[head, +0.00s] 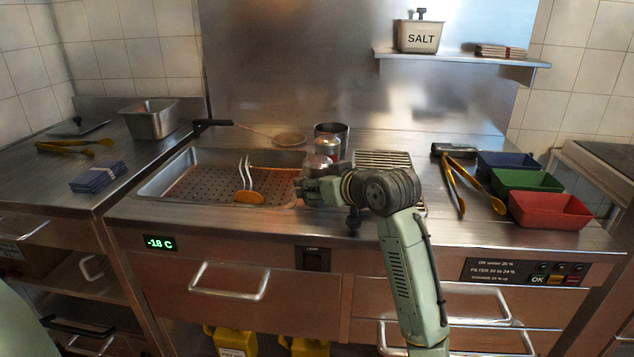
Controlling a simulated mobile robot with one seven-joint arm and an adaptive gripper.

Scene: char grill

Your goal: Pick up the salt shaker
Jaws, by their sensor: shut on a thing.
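A small shiny metal shaker (318,164), which I take as the salt shaker, stands upright by the right end of the perforated pan. My gripper (306,187) reaches in from the right, low at the shaker, and is shut on it. The fingers and my wrist hide the shaker's lower part, so I cannot tell whether its base touches the counter. A lidded box marked SALT (419,36) sits on the wall shelf (460,57), far from my gripper.
Blue, green and red bins (550,210) and more tongs (455,185) are at right.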

